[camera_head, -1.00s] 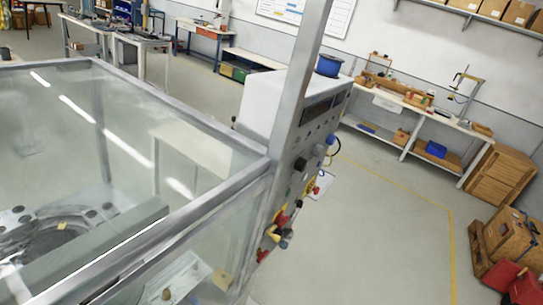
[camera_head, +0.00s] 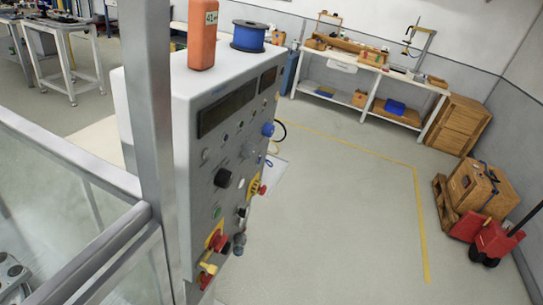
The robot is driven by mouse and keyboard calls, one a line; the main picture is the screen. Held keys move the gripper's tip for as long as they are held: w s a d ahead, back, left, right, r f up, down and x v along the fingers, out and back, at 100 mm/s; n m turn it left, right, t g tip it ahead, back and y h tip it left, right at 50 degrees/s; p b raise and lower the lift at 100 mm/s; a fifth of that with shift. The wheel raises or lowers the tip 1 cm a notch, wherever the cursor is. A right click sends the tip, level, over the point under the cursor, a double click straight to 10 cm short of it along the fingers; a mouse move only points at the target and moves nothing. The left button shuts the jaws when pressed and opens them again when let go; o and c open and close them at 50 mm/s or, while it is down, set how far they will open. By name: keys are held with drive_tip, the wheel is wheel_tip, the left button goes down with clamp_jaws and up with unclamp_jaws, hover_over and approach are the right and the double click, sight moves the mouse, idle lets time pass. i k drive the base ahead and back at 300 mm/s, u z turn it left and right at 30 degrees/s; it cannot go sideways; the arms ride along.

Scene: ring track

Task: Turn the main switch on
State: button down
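A grey control cabinet (camera_head: 197,150) stands left of the middle, its panel facing right and seen at a steep slant. The panel carries a dark display, black knobs, a blue knob (camera_head: 268,129) and several small buttons. A red control on a yellow plate (camera_head: 217,240) sits low on the panel, with a yellow part just below it. Another red button with a yellow surround (camera_head: 257,187) sits higher up. I cannot tell which of these is the main switch, or its position. My gripper is not in view.
A metal post (camera_head: 150,110) and glass-walled frame stand at the left, close to the cabinet. An orange object (camera_head: 202,35) and a blue spool (camera_head: 248,36) sit on top of the cabinet. The floor to the right is clear up to crates and a red pallet truck (camera_head: 494,238).

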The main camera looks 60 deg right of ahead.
sight(217, 242)
drive_tip(key=z, duration=0.8)
drive_tip(key=k, duration=0.85)
drive_tip(key=z, duration=0.15)
drive_tip(key=i, duration=0.9)
drive_tip(key=k, duration=0.65)
drive_tip(key=u, duration=0.15)
drive_tip(key=i, duration=0.55)
drive_tip(key=z, duration=0.1)
